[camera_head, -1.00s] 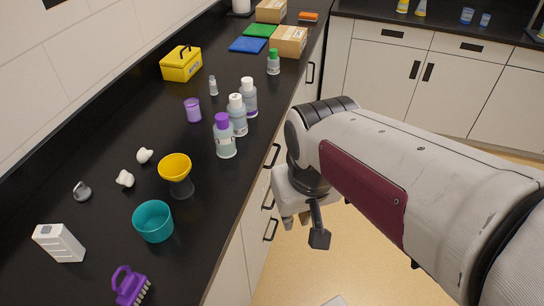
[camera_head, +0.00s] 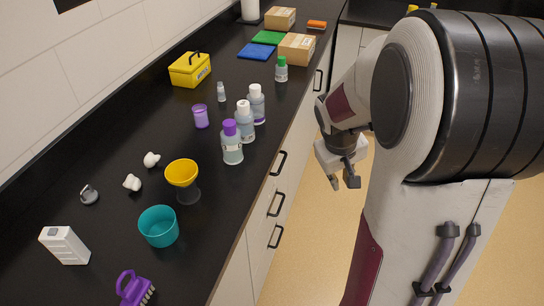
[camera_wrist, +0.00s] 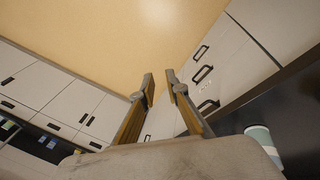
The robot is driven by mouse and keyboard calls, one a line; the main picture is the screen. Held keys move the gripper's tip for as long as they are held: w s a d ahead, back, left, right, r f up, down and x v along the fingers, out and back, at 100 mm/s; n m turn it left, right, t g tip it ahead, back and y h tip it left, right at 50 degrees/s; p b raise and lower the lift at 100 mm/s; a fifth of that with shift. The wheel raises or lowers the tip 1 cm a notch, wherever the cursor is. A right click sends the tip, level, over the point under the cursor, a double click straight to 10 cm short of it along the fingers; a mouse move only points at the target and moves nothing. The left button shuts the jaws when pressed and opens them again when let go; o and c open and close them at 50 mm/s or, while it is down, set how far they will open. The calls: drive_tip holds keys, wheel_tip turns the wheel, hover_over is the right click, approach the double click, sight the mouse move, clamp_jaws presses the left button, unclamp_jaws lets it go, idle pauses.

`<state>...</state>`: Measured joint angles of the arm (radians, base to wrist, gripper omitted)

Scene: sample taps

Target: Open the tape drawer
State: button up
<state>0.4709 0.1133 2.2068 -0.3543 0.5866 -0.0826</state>
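A stack of drawers is built into the counter front; three dark bar handles show, the upper (camera_head: 279,163), the middle (camera_head: 276,204) and the lower (camera_head: 274,236). All look shut. I cannot read which one is the tape drawer. In the wrist view the handles (camera_wrist: 203,74) lie to the right of my fingers. My gripper (camera_head: 344,180) hangs over the floor, to the right of the drawers and apart from them. In the wrist view its two fingers (camera_wrist: 159,80) stand apart with nothing between them.
The black counter (camera_head: 140,125) holds bottles (camera_head: 245,125), a yellow funnel cup (camera_head: 182,174), a teal bowl (camera_head: 159,227), a yellow box (camera_head: 190,70) and cartons. The tan floor (camera_head: 305,240) in front of the drawers is clear. More cabinets (camera_wrist: 35,80) stand across the room.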

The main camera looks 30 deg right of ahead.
drive_tip(key=w+d+f+n+t, duration=0.6)
drive_tip(key=w+d+f+n, duration=0.5)
drive_tip(key=w+d+f, duration=0.8)
drive_tip(key=n+t+y, duration=0.3)
drive_tip(key=n+y, duration=1.1)
drive_tip(key=n, duration=0.3)
approach(281, 165)
drive_tip(key=w+a+f, duration=0.1)
drive_tip(key=w, duration=0.1)
drive_tip(key=shift+s+a+f, duration=0.2)
drive_tip(key=shift+f, duration=0.1)
drive_tip(key=shift+r+x, duration=0.2)
drive_tip(key=shift+x, duration=3.7)
